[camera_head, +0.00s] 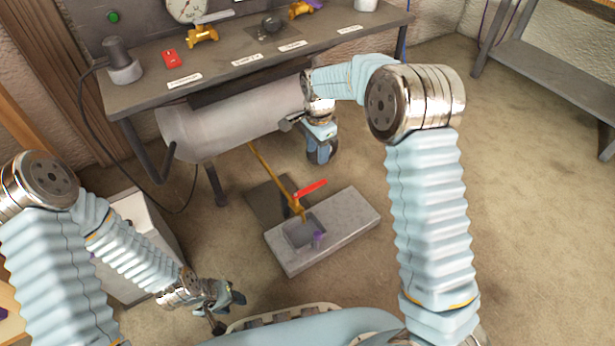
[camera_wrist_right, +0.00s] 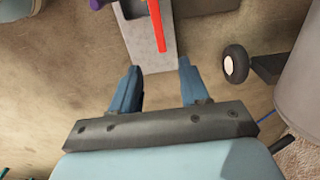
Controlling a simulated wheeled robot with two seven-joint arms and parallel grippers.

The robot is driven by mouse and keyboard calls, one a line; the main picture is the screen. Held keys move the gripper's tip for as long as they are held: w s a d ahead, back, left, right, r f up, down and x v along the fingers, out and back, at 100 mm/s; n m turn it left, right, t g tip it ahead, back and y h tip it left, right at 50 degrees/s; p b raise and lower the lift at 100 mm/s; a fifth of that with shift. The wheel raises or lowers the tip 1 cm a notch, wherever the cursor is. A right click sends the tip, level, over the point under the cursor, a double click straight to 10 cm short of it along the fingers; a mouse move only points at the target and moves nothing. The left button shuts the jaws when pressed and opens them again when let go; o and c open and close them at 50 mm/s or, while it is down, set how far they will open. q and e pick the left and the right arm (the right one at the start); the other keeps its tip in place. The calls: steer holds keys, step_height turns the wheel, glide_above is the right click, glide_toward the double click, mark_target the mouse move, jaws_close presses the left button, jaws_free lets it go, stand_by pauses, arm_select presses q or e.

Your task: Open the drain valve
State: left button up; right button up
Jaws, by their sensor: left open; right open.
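The drain valve (camera_head: 298,204) is a brass fitting at the lower end of a yellow pipe from the tank. Its red lever (camera_head: 311,187) points across the pipe, towards the right. In the right wrist view the lever (camera_wrist_right: 157,25) lies just beyond the fingertips, in line with the gap between them. My right gripper (camera_head: 320,157) points down beside the tank, above and behind the lever; its jaws are open and empty and not touching the lever. My left gripper (camera_head: 234,298) is open and empty, low at the front, well away from the valve.
A grey block (camera_head: 352,214) with a square recess sits below the valve, a purple piece (camera_head: 318,239) at the recess. The grey tank (camera_head: 215,128) hangs under a workbench (camera_head: 330,22). A white cabinet (camera_head: 137,225) stands left. Floor right of the block is clear.

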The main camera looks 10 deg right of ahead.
mark_target(317, 184)
step_height(317, 184, down, 13)
steer(key=shift+b, duration=1.25)
jaws_close()
